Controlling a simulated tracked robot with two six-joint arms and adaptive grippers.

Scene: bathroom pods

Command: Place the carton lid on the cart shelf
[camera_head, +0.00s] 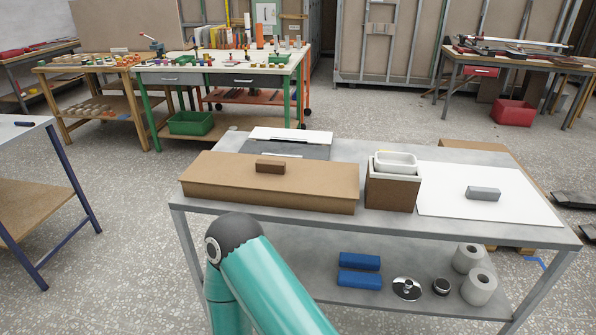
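A long, low brown carton (225,194) lies on the cart's top, left of centre. Its flat brown top (320,174) looks like the carton lid, and a small darker brown block (270,167) sits on it. The cart's lower shelf (325,299) holds several items at its middle and right, and its left part is bare where it shows. A teal section of my arm with a dark joint cap stands in front of the cart and hides part of the lower shelf. Neither of my grippers is in view.
Beside the carton stands a brown box (390,192) with white trays in it. A white sheet (435,203) with a grey block (483,193) lies right of it. Below are blue blocks (360,270), a metal disc (406,288) and white rolls (478,287). Workbenches stand behind.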

